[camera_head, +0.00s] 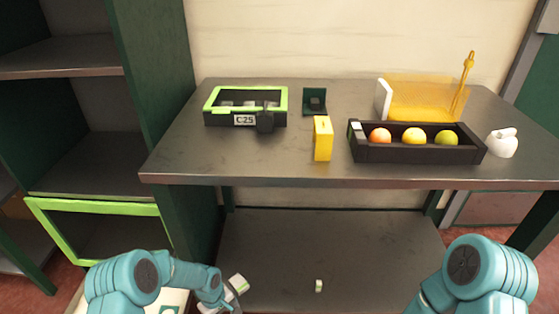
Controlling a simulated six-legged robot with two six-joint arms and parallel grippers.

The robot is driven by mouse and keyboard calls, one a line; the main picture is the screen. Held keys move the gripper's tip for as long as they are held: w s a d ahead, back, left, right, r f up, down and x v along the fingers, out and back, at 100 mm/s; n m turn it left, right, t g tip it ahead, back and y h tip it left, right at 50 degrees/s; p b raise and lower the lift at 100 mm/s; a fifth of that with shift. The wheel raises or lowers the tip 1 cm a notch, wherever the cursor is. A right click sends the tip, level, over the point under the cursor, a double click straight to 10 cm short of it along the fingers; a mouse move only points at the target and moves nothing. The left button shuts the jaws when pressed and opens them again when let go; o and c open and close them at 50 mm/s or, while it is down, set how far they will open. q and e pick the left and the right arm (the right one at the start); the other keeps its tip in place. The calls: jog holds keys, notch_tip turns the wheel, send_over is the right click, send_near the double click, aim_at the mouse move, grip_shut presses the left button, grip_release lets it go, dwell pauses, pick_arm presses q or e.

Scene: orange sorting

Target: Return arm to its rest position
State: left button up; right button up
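My teal left arm comes in at the lower left and bends to the right. Its wrist end, with the left gripper (227,298), is low in front of the lower shelf, beside a small white and green piece (238,284). The fingers are too small and hidden to tell open from shut. My teal right arm rises at the lower right, and its gripper is out of view. Both arms are below the tabletop. On the table, a black tray (420,155) holds an orange fruit (380,135), a yellow fruit (411,137) and a green fruit (446,138).
The grey table (250,165) also bears a green-rimmed crate (245,88), a yellow box (323,140), a small dark green box (314,100), a yellow mesh basket (425,100) and a white item (502,145). A small pale block (319,286) lies on the lower shelf (330,240).

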pick_arm(q)
jog(key=s+d+r+m+h, duration=0.1)
jog(key=s+d+r+m, duration=0.25)
jog(key=s, duration=0.75)
jog(key=s+d+r+m+h, duration=0.2)
jog(key=s+r, duration=0.2)
jog(key=s, duration=0.8)
notch_tip(320, 180, up, 21)
jog(key=w+m+t+p, duration=0.1)
jog(key=p, duration=2)
jog(key=shift+w+a+p, duration=0.25)
jog(key=shift+w+p, duration=0.15)
jog(key=shift+m, duration=0.25)
